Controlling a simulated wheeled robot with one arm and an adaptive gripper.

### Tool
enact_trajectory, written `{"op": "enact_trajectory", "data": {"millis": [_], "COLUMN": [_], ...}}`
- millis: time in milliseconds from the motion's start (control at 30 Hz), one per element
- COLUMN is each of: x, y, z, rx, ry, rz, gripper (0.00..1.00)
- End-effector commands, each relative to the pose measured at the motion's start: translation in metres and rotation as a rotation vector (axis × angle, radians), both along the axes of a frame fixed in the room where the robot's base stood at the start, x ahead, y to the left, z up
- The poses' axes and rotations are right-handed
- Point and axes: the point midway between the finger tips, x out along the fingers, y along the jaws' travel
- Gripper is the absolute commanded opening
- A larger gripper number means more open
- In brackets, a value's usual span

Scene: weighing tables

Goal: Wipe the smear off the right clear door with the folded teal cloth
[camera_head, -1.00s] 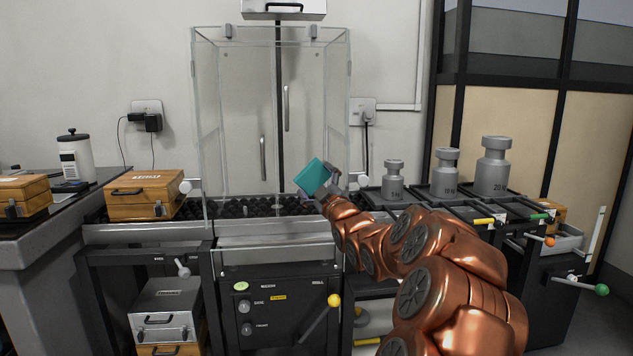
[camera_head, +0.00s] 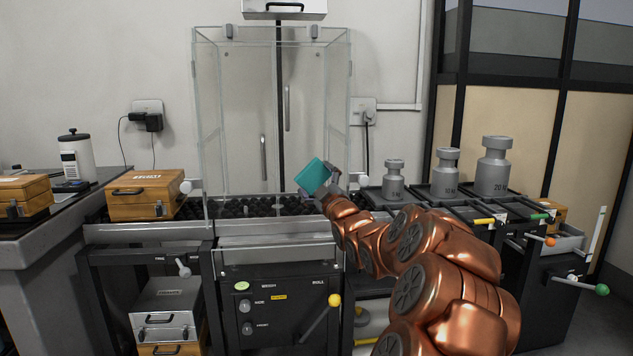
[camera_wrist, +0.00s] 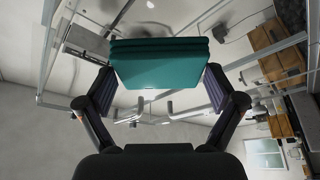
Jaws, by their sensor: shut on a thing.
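The folded teal cloth (camera_head: 313,176) is held in my gripper (camera_head: 322,181), in front of the lower right part of the clear case. In the wrist view the cloth (camera_wrist: 160,66) is a thick folded pad between the two dark fingers of my gripper (camera_wrist: 159,84), which are shut on it. The right clear door (camera_head: 325,110) is a see-through panel of the tall case; the cloth overlaps its lower part in the head view. I cannot tell whether cloth and door touch. I cannot make out the smear.
Grey weights (camera_head: 494,168) stand on black trays at the right. A wooden box (camera_head: 146,197) stands left of the case. Bar handles (camera_head: 287,108) show at the case. A yellow-knobbed lever (camera_head: 334,300) sticks out of the front panel below.

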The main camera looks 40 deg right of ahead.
Motion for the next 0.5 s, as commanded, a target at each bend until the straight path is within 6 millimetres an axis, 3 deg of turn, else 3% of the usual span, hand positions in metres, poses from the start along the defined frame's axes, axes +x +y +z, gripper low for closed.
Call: {"op": "enact_trajectory", "data": {"millis": [500], "x": [0.0071], "y": [-0.0050], "z": [-0.0006], "rx": [0.001], "ry": [0.001], "rz": [0.000], "gripper": [0.65]}}
